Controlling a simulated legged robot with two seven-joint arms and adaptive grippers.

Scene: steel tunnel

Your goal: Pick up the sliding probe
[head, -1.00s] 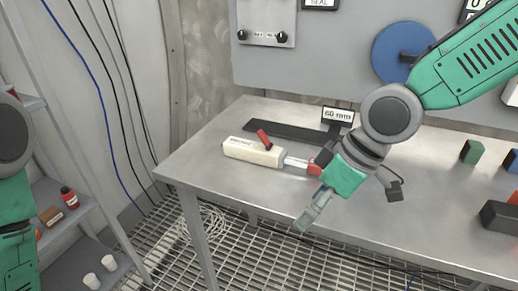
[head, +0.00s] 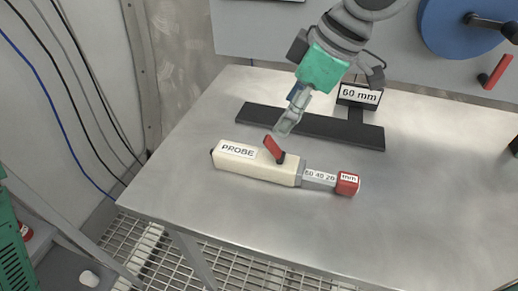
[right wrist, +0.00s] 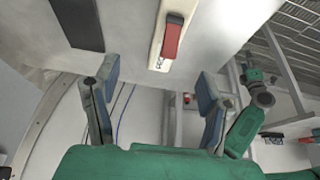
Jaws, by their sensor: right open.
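The sliding probe (head: 258,165) lies on the steel table, a cream body marked PROBE with a red lever (head: 274,149) on top. A grey scale bar (head: 319,178) runs out of its right end to a red tip (head: 347,184). My right gripper (head: 284,128) points down just behind the red lever, apart from it as far as I can tell. In the right wrist view the right gripper (right wrist: 158,92) is open and empty, with the probe (right wrist: 172,35) and its red lever beyond the fingertips. My left gripper is out of view.
A black T-shaped gauge (head: 315,128) with a 60 mm sign (head: 359,95) lies behind the probe. A panel with a blue disc (head: 462,28) stands at the back. The table (head: 420,220) is clear in front and right of the probe.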

